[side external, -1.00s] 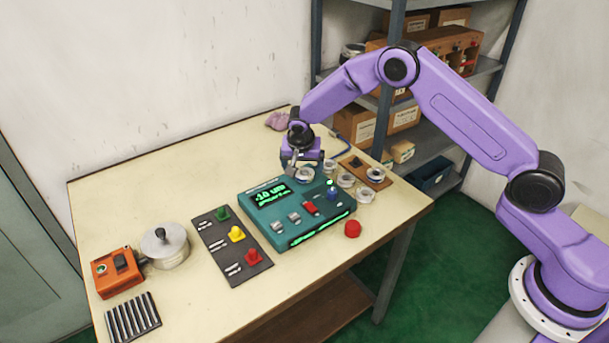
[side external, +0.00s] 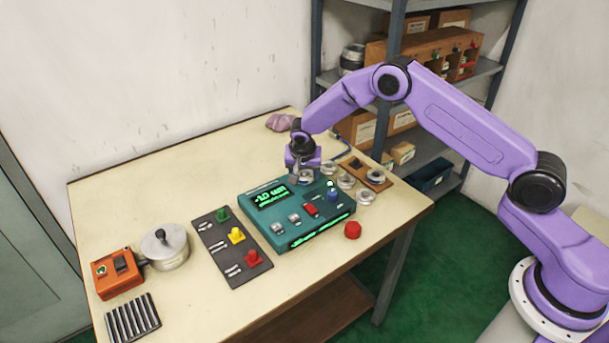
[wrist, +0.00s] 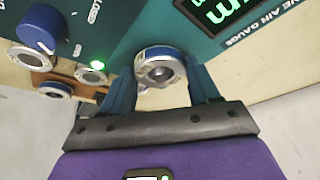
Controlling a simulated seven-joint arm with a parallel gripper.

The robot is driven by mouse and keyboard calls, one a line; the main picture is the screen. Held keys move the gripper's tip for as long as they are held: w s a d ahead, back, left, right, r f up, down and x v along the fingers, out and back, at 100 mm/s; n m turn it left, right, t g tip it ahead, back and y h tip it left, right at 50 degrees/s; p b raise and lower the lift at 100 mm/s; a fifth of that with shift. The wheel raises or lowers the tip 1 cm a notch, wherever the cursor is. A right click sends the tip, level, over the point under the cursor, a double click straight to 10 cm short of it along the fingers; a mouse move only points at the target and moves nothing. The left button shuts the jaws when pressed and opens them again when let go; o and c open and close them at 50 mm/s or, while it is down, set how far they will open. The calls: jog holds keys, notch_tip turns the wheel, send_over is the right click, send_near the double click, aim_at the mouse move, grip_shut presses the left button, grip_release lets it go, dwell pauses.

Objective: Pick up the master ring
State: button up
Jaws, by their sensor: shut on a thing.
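A silver metal ring with a blue band (wrist: 160,68) sits between the two fingers of my gripper (wrist: 163,85) in the wrist view. The fingers are shut on its sides. In the side view the ring (side external: 306,176) is partly hidden by my gripper (side external: 301,173), low behind the teal air gauge box (side external: 282,222). A similar ring (side external: 376,175) sits on a brown wooden board (side external: 357,163) to the right. I cannot tell from any marking which one is the master ring, nor whether the held ring touches the table.
Several loose rings (side external: 346,181) lie close to the right of my gripper. The gauge box with its blue knob (wrist: 42,28) is close in front.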

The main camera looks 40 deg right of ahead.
jog(key=shift+w+r, duration=0.1)
jog(key=shift+r, duration=0.8)
jog(key=s+d+r, duration=0.1)
jog(key=s+r, duration=1)
jog(key=s, duration=0.3)
jog(key=w+d+f+m, duration=0.2)
jog(key=w+d+f, duration=0.1)
jog(key=d, duration=0.3)
jog(key=w+d+f+m+g+h, duration=0.1)
jog(key=w+d+f+m, duration=0.1)
jog(key=w+d, duration=0.4)
jog(key=w+d+f+m+g, duration=0.1)
jog(key=w+d+f+m, duration=0.1)
jog(key=w+d+f, duration=0.2)
jog(key=shift+w+d+h, duration=0.15)
jog(key=shift+d, duration=0.65)
jog(key=shift+w+d+h, duration=0.1)
jog(key=shift+d+h, duration=0.05)
jog(key=shift+d, duration=0.6)
jog(key=shift+f, duration=1.8)
jog(key=shift+f, duration=0.15)
jog(key=shift+f, duration=0.35)
